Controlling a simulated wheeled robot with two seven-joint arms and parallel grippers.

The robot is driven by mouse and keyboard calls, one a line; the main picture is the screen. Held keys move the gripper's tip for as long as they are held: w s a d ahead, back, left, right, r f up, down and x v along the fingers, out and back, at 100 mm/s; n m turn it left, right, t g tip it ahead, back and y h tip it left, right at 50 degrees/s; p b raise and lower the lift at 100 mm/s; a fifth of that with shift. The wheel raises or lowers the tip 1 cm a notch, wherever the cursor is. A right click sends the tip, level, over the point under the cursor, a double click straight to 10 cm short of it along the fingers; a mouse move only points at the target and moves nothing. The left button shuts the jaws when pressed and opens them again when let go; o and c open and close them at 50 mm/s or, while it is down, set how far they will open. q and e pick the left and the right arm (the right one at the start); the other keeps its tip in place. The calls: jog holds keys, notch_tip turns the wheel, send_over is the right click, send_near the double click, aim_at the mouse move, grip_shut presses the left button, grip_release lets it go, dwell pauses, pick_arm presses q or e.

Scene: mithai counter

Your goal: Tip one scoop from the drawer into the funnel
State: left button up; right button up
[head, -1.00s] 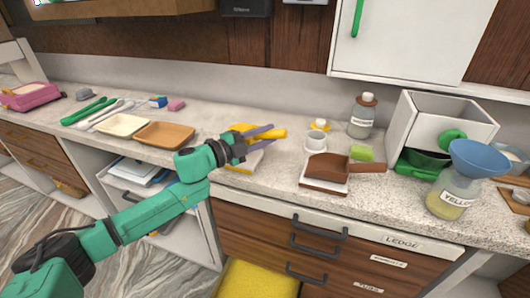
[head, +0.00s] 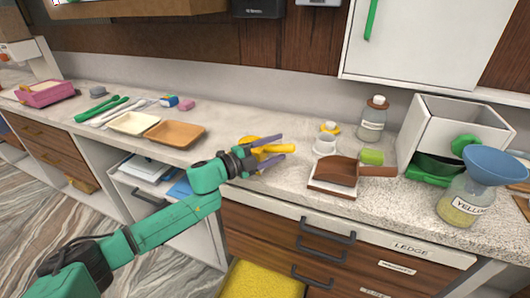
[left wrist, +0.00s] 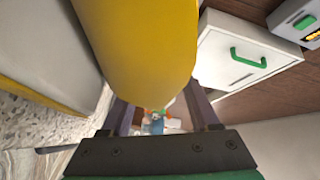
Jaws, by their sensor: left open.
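My left gripper (head: 280,147) is open above the counter, with purple fingers pointing right. A yellow object (head: 274,148), perhaps a scoop, shows between and beside the fingers. It fills the upper middle of the left wrist view (left wrist: 138,50) as a large rounded yellow shape; I cannot tell whether the fingers touch it. A drawer filled with yellow material (head: 262,282) stands open below the counter. The blue funnel (head: 496,163) sits in the mouth of a jar labelled "YELLO..." (head: 459,207), which holds some yellow material. My right gripper is out of view.
A brown scoop (head: 337,170) lies on a white-edged board (head: 333,189) right of my gripper. A white cup (head: 325,144), a glass bottle (head: 372,122) and a white box (head: 418,128) stand behind. Tan trays (head: 175,134) lie left. A cabinet hangs above right.

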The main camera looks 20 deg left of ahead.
pick_arm(q)
jog(key=shift+s+a+f, duration=0.2)
jog(key=shift+a, duration=0.05)
jog(key=b+v, duration=0.3)
jog(key=v, duration=1.1)
jog(key=shift+r, duration=0.35)
jog(key=shift+w, duration=0.1)
